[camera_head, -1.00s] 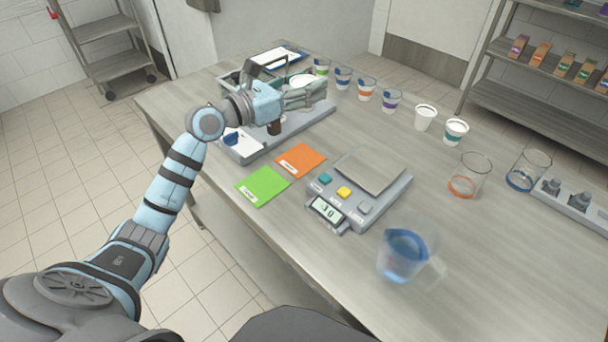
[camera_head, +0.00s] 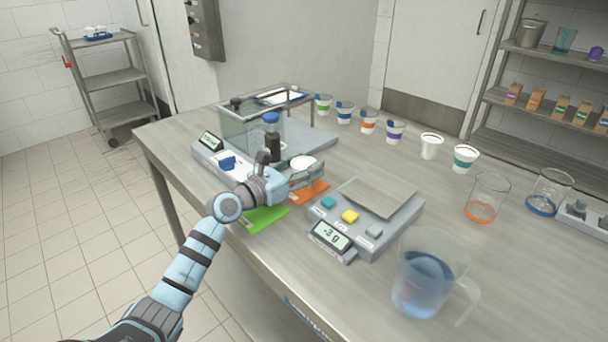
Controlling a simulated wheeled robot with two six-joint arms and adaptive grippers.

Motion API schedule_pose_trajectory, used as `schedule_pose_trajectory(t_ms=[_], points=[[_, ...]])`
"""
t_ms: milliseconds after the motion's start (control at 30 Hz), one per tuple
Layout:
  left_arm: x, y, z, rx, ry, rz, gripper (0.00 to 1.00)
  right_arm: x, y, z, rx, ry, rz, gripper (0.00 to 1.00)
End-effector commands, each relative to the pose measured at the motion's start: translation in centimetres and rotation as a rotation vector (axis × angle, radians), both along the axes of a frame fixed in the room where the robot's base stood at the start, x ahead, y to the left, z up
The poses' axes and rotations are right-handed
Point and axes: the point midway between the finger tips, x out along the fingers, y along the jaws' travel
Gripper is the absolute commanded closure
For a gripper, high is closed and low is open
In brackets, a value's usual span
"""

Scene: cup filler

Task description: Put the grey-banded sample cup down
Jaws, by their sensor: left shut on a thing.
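My left gripper (camera_head: 305,179) is shut on a sample cup (camera_head: 302,162). Only the cup's white top shows above the fingers; its band is hidden, so I cannot tell its colour. The gripper and cup are over or near the orange card (camera_head: 314,192), which they partly cover. I cannot tell whether the cup's base touches anything. The green card (camera_head: 264,220) lies just in front, partly under the wrist. My right gripper is not in view.
A scale (camera_head: 392,232) with a flat pan stands to the right of the cards. A glass-walled balance (camera_head: 233,132) and a dark blue-capped bottle (camera_head: 272,140) stand behind. A jug (camera_head: 424,290) is at front right. Several cups line the back, including a teal-banded one (camera_head: 465,158).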

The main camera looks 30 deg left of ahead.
Motion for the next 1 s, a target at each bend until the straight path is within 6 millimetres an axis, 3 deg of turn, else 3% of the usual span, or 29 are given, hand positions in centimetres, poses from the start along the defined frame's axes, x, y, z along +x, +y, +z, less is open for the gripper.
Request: schedule_pose_trajectory(t_ms=[267, 300, 400, 767, 867, 1000], points=[[0.0, 0.0, -0.1, 0.001, 0.0, 0.0, 0.84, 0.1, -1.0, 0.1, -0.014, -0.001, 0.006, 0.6], [0.0, 0.0, -0.1, 0.001, 0.001, 0.0, 0.44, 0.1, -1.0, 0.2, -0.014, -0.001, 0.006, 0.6], [0.0, 0.0, 0.0, 0.001, 0.0, -0.001, 0.29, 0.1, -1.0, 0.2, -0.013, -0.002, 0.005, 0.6], [-0.1, 0.1, 0.3, 0.003, -0.001, 0.0, 0.29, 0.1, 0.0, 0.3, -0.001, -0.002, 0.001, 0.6], [-1.2, 0.5, 0.2, 0.005, 0.002, 0.001, 0.29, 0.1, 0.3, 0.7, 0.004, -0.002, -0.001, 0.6], [-4.2, 1.6, 0.3, 0.009, 0.003, 0.001, 0.29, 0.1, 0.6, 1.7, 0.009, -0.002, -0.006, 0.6]])
